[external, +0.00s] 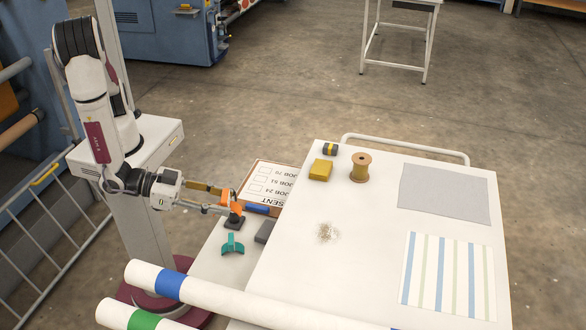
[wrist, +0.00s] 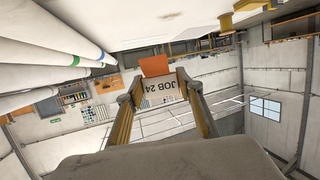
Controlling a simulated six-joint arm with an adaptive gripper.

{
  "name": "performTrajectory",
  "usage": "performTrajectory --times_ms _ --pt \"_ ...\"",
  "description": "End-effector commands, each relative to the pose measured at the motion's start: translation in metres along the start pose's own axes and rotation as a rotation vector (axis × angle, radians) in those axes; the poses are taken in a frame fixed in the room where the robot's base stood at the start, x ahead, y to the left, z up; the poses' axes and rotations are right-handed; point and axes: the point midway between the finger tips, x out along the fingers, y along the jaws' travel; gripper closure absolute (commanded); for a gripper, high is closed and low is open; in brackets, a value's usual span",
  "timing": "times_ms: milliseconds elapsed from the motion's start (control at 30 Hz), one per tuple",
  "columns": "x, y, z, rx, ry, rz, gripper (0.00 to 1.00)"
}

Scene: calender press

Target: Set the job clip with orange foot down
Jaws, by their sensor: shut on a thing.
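The job clip has an orange foot (wrist: 155,66) and a pale plate marked JOB 24 (wrist: 161,89), which sits between the two fingertips of my gripper (wrist: 160,94) in the wrist view. In the external view my gripper (external: 222,201) reaches right from the arm, shut on the clip, whose orange part (external: 234,204) shows at the fingertips. A small dark block (external: 234,222) is just below the clip; I cannot tell whether they touch. A board with JOB 75, JOB 51 and JOB 24 lines (external: 266,184) lies just behind and right of it.
A blue clip (external: 257,209), a teal clip (external: 232,246) and a grey block (external: 265,231) are close by on the side shelf. The white table (external: 350,228) holds a spool (external: 360,168) and a yellow block (external: 321,170). White rolls (external: 225,297) lie along the front.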

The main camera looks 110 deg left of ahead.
Motion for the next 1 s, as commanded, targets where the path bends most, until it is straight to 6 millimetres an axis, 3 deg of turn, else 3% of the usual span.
performTrajectory --times_ms 500,1000 --pt "0.094 0.026 -0.026 0.036 0.000 0.120 0.81" --pt "0.175 0.016 -0.061 0.070 0.001 0.230 0.81"
